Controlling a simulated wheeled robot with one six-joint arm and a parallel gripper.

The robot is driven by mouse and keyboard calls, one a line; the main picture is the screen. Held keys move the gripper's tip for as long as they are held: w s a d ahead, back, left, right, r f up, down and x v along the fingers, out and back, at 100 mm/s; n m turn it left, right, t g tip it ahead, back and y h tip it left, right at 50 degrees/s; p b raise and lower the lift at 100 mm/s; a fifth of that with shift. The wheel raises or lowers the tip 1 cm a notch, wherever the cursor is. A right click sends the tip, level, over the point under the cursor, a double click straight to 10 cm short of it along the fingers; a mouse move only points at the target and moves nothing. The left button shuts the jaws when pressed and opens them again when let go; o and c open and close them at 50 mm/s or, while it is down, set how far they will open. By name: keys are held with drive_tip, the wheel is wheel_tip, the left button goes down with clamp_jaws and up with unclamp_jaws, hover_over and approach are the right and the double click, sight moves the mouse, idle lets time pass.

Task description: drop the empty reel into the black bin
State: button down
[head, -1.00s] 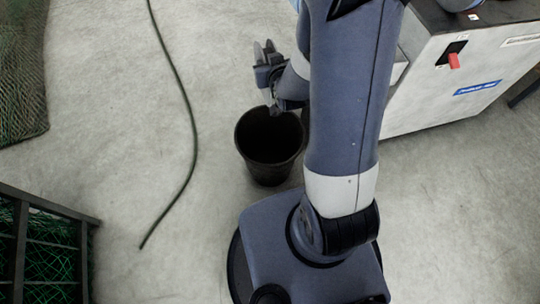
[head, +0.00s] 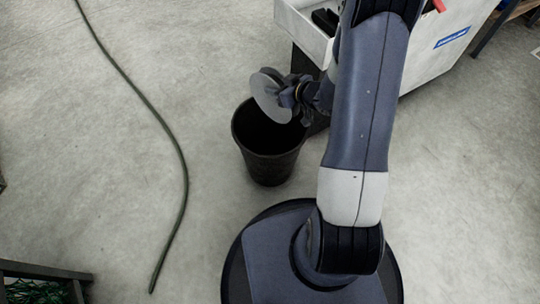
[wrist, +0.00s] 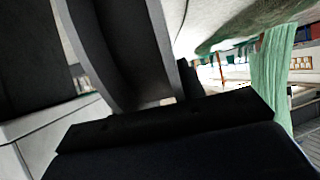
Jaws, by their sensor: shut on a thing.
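The empty reel (head: 268,98) shows in the head view as a grey disc, tilted, with a second flange partly hidden behind it. My gripper (head: 290,95) is shut on the reel at its right side. The reel is over the mouth of the black bin (head: 268,164), which stands upright on the floor. The bin's inside is dark and I cannot see anything in it. In the wrist view the reel (wrist: 122,50) is a large dark curved shape close to the camera, above my gripper's dark body.
A white machine cabinet (head: 425,60) with an open tray stands at the upper right. A dark hose (head: 165,130) lies along the floor on the left. A crate with green net (head: 45,285) is at the lower left. The floor between hose and bin is clear.

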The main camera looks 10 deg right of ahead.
wheel_tip(320, 180, down, 7)
drive_tip(key=b, duration=0.6)
drive_tip(key=shift+s, duration=0.1)
drive_tip(key=c, duration=0.8)
unclamp_jaws()
drive_tip(key=p+v, duration=0.4)
drive_tip(key=v, duration=0.7)
drive_tip(key=shift+d+f, duration=0.1)
drive_tip(key=shift+d, duration=0.05)
